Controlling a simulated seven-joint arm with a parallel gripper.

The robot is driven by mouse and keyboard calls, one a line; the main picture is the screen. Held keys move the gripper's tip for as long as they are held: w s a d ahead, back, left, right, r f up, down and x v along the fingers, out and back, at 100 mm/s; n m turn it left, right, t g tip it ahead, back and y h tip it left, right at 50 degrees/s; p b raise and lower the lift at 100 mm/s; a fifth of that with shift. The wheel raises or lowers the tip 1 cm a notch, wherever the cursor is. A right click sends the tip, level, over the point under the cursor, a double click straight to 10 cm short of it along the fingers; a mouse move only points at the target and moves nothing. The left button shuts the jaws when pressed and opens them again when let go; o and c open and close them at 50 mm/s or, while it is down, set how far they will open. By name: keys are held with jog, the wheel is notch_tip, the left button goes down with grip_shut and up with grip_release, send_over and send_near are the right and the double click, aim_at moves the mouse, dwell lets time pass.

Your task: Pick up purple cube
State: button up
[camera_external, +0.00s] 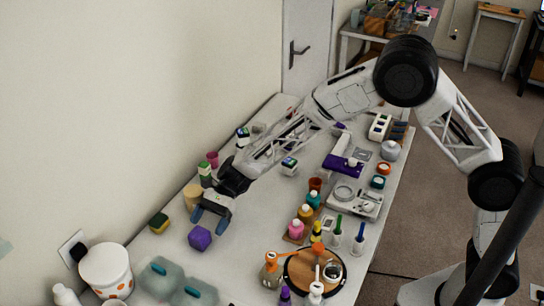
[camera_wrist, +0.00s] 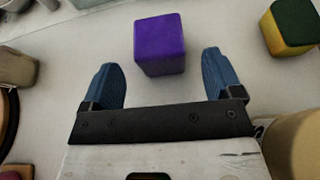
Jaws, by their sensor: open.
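The purple cube (camera_external: 200,238) sits upright on the white table, toward its near left part in the external view. In the wrist view the cube (camera_wrist: 160,45) lies ahead of and roughly between the fingertips. My gripper (camera_external: 210,216) has blue fingers and is open and empty. In the wrist view the fingers (camera_wrist: 160,72) are spread on either side, and the cube is mostly beyond them. The gripper does not appear to touch the cube.
A yellow and green sponge-like block (camera_external: 159,222) is left of the cube. A beige cylinder (camera_external: 193,196) stands close beside my gripper. Grey-green moulds (camera_external: 160,276) and a white tub (camera_external: 106,270) are nearer. Bottles (camera_external: 296,229) and a round wooden board (camera_external: 300,285) are to the right.

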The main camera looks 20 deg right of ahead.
aim_at(204, 229)
jog(key=shift+x, duration=2.55)
jog(key=c, duration=1.1)
